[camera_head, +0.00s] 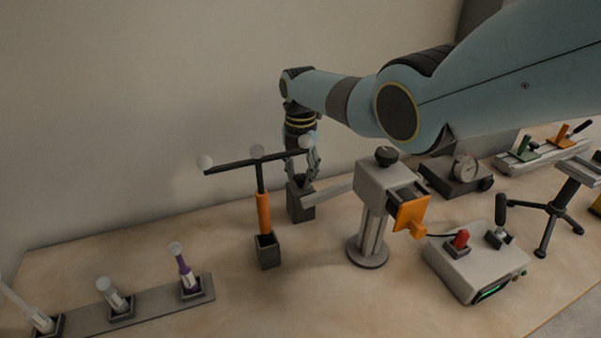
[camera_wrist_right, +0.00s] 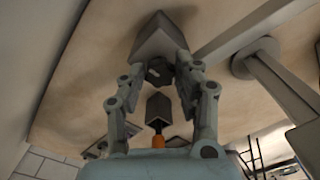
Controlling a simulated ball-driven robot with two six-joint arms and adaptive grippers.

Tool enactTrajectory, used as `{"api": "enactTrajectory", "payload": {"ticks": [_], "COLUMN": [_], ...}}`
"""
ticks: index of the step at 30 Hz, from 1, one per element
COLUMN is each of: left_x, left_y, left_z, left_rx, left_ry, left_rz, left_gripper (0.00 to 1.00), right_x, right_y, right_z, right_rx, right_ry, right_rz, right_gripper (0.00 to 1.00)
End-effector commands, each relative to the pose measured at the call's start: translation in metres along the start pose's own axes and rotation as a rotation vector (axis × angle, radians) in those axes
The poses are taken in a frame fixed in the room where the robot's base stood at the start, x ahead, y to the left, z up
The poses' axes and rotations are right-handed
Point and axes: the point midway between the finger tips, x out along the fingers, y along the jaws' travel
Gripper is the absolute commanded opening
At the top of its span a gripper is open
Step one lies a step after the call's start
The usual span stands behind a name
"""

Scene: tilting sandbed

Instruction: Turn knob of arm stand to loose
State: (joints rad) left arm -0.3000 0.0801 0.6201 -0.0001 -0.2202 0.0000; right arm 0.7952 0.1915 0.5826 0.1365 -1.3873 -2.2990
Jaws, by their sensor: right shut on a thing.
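A grey column stand with a round base (camera_head: 368,254) carries a pale block head (camera_head: 380,180), with a black knob (camera_head: 386,155) on top. An orange piece (camera_head: 410,213) is on its right side. A flat pale bar (camera_head: 327,195) reaches left towards a dark grey block (camera_head: 301,212). My right gripper (camera_head: 301,177) points down over this block. In the right wrist view, its fingers (camera_wrist_right: 162,76) are shut on a small dark knob-like piece (camera_wrist_right: 158,70) at the block (camera_wrist_right: 160,40). Whether the bar joins the block is unclear. My left gripper is not in view.
Just left, an orange-handled T-shaped tool (camera_head: 264,212) with white balls stands in a dark holder (camera_head: 267,252). A rack (camera_head: 150,308) holds several tools at front left. A control box (camera_head: 470,262) stands right of the column. The table's front middle is clear.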

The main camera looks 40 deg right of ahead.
Motion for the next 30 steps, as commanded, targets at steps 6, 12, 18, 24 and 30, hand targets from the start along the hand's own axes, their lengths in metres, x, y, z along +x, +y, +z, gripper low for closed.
{"api": "enactTrajectory", "payload": {"ticks": [6,12,18,24,30], "left_x": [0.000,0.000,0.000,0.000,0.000], "left_y": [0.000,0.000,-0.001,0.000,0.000], "left_z": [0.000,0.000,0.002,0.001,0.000], "left_rx": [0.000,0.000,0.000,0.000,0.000], "left_ry": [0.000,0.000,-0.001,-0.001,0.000], "left_rz": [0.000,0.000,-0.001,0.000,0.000], "left_gripper": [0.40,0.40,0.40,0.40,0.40], "right_x": [-0.001,-0.001,-0.002,-0.022,-0.069], "right_y": [0.001,0.000,0.000,0.001,0.001], "right_z": [0.001,0.001,0.001,0.001,0.001], "right_rx": [0.000,0.001,0.001,0.001,0.000], "right_ry": [-0.002,-0.001,-0.002,-0.004,-0.005], "right_rz": [0.001,0.001,0.001,0.003,0.004], "right_gripper": [0.42,0.55,0.55,0.55,0.55]}}
